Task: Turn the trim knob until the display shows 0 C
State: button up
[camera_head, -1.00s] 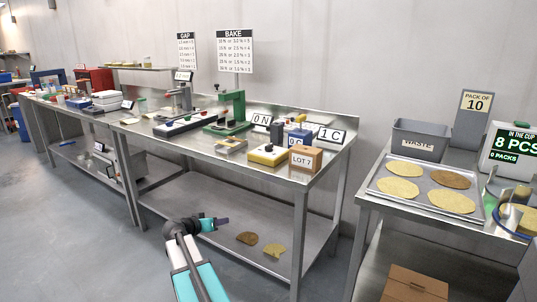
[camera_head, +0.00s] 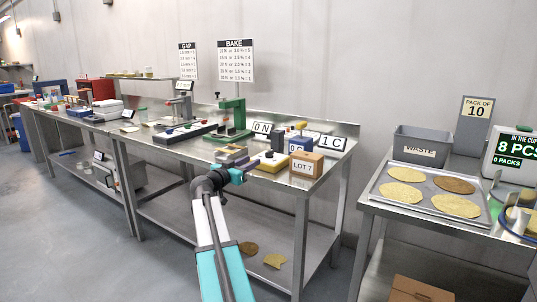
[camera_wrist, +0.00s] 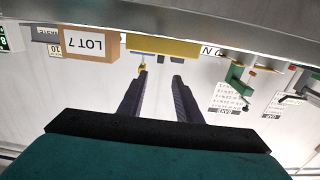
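A yellow box (camera_head: 271,162) with a black knob (camera_head: 269,154) on top stands near the front of the steel table. I cannot tell for sure that this is the trim knob. A display (camera_head: 330,141) behind it to the right reads 1 C. A blue block (camera_head: 299,144) beside it has a partly hidden sign starting with 0. My gripper (camera_head: 251,166) is at table-top height, by the left end of the yellow box. In the wrist view its two dark fingers (camera_wrist: 162,78) are apart with nothing between them, and the yellow box (camera_wrist: 178,46) lies beyond the tips.
A LOT 7 carton (camera_head: 306,164) stands right of the yellow box. A 0 N display (camera_head: 262,128) and a green press (camera_head: 232,120) stand behind. A steel tray (camera_head: 384,187) with several round chips lies on the right table. The floor at front left is clear.

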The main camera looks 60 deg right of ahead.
aim_at(266, 153)
jog(key=shift+d, duration=0.1)
jog(key=shift+d, duration=6.8)
grip_shut()
